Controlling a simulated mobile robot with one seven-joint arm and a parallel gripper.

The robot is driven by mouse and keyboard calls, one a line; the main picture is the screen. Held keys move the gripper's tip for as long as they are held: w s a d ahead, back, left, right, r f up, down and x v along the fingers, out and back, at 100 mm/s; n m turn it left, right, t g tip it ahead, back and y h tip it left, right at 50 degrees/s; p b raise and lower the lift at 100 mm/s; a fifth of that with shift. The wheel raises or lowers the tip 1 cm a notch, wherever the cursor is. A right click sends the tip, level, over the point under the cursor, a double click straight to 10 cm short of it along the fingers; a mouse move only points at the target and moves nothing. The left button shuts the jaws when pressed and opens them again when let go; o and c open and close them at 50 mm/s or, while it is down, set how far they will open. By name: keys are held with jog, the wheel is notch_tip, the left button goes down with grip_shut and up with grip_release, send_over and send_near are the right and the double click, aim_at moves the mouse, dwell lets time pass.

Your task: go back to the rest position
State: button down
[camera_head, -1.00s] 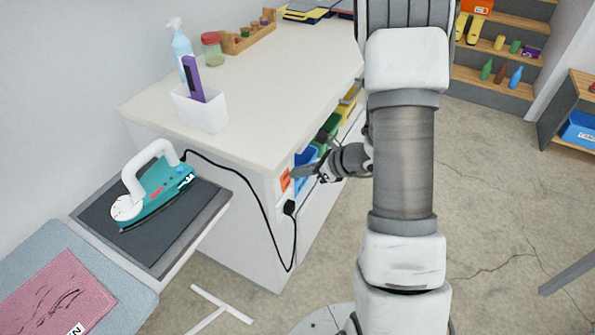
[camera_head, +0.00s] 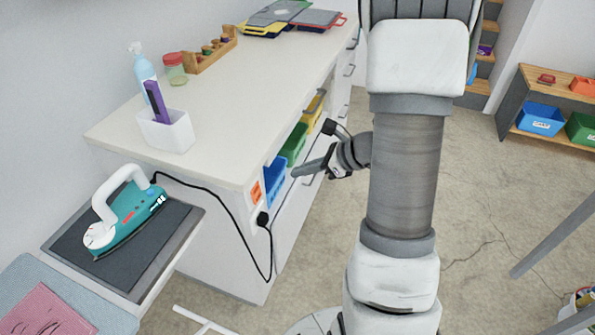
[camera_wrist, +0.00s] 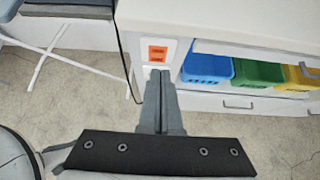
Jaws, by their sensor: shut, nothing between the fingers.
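My gripper (camera_head: 304,171) is shut and empty. In the head view it is beside the white cabinet's open shelf, in front of the blue bin (camera_head: 275,182) and apart from it. In the wrist view my gripper (camera_wrist: 160,74) shows its two fingers together, pointing toward the cabinet side. My arm covers the right middle of the head view.
The white cabinet (camera_head: 265,90) holds blue, green and yellow bins. A teal iron (camera_head: 128,215) rests on a dark pad, its black cord (camera_head: 225,208) plugged into the cabinet's side. Open floor (camera_head: 480,190) lies right of my arm. A low shelf (camera_head: 560,105) stands at the right.

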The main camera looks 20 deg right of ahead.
dwell(0.4)
jog(key=s+a+r+n+g+p, duration=0.2)
jog(key=s+a+r+n, duration=0.25)
jog(key=r+n, duration=0.25)
jog(key=s+a+r+n+g+p, duration=0.1)
jog(key=s+a+r+n+g, duration=0.1)
jog(key=s+a+r+n, duration=0.35)
jog(key=s+r+n+t+h+p, duration=0.1)
jog(key=s+r+n+h+p, duration=0.1)
jog(key=r+n, duration=0.4)
jog(key=s+r+n+t+h+p, duration=0.1)
jog(key=s+r+n+h, duration=0.4)
jog(key=n, duration=0.3)
jog(key=shift+s+d+r+p, duration=0.25)
jog(key=shift+s+r+p, duration=0.15)
jog(key=shift+s+r, duration=0.3)
jog(key=shift+w+n, duration=0.1)
jog(key=shift+n, duration=0.15)
